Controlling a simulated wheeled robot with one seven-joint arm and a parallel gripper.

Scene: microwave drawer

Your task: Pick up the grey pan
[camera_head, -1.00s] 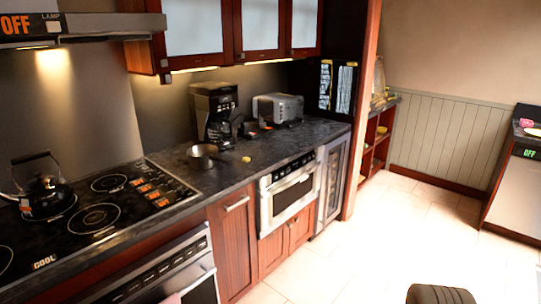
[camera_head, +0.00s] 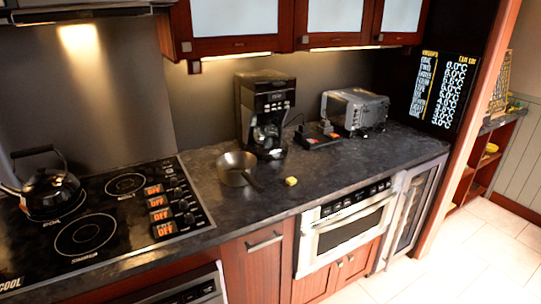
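The grey pan (camera_head: 236,166) stands upright on the dark countertop, between the cooktop and the coffee maker. Its handle points toward the lower right. It looks empty from here, though the inside is only partly visible. My gripper is not in view in the head camera.
A small yellow item (camera_head: 291,181) lies right of the pan. The coffee maker (camera_head: 264,115) stands just behind it, and a toaster (camera_head: 355,110) farther right. The cooktop (camera_head: 105,205) with a kettle (camera_head: 50,188) is left. The front counter (camera_head: 240,208) is clear. A microwave drawer (camera_head: 350,225) is below.

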